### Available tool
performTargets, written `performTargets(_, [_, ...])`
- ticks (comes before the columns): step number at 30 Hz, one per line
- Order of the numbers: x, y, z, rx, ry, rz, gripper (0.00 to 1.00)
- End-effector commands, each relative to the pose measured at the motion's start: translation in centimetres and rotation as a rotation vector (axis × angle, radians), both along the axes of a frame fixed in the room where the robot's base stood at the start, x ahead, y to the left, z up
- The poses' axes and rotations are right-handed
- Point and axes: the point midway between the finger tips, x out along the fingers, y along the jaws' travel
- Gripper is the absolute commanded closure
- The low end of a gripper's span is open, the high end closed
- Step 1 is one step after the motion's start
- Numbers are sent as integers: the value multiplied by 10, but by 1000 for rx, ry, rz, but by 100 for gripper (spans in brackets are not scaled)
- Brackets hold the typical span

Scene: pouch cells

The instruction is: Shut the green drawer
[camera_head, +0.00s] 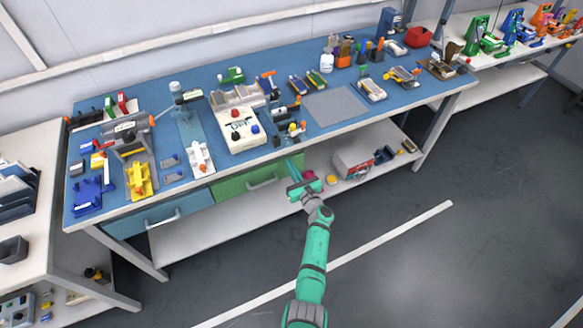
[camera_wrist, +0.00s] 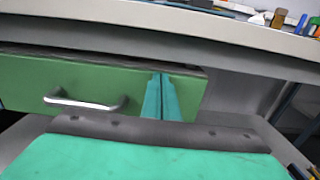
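The green drawer (camera_head: 232,187) is under the blue-topped workbench, right of a blue drawer, with a metal handle (camera_head: 262,181). In the wrist view its green front (camera_wrist: 60,82) fills the left and middle, with the handle (camera_wrist: 85,102) left of centre. A dark strip shows along its top edge, and it seems to stand slightly out from under the bench. My gripper (camera_head: 291,168) is at the drawer's right end. In the wrist view its two teal fingers (camera_wrist: 160,78) lie together, empty, over the right part of the front. Whether they touch it, I cannot tell.
The bench top (camera_head: 290,149) overhangs just above my gripper. A lower shelf (camera_head: 215,232) runs below the drawers, with a grey-and-red box (camera_head: 352,165) and small items to the right. The blue drawer (camera_head: 160,215) is left. Dark floor in front is open.

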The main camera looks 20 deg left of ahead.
Motion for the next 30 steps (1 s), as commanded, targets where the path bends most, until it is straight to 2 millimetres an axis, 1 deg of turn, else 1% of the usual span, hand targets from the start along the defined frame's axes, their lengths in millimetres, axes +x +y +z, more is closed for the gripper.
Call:
performTargets(1, [3, 8, 5, -5, -5, 7, 100])
performTargets(7, [3, 10, 6, -7, -6, 10, 100])
performTargets(11, [1, 9, 6, -7, -6, 10, 100])
performTargets(14, [-4, 3, 5, -5, -6, 11, 100])
performTargets(20, [-25, -20, 2, -2, -3, 11, 100])
performTargets(21, [-32, -27, 2, -2, -3, 10, 100])
performTargets(27, [-63, -54, 2, 0, -1, 11, 100])
performTargets(30, [-75, -67, 1, 0, -1, 11, 100])
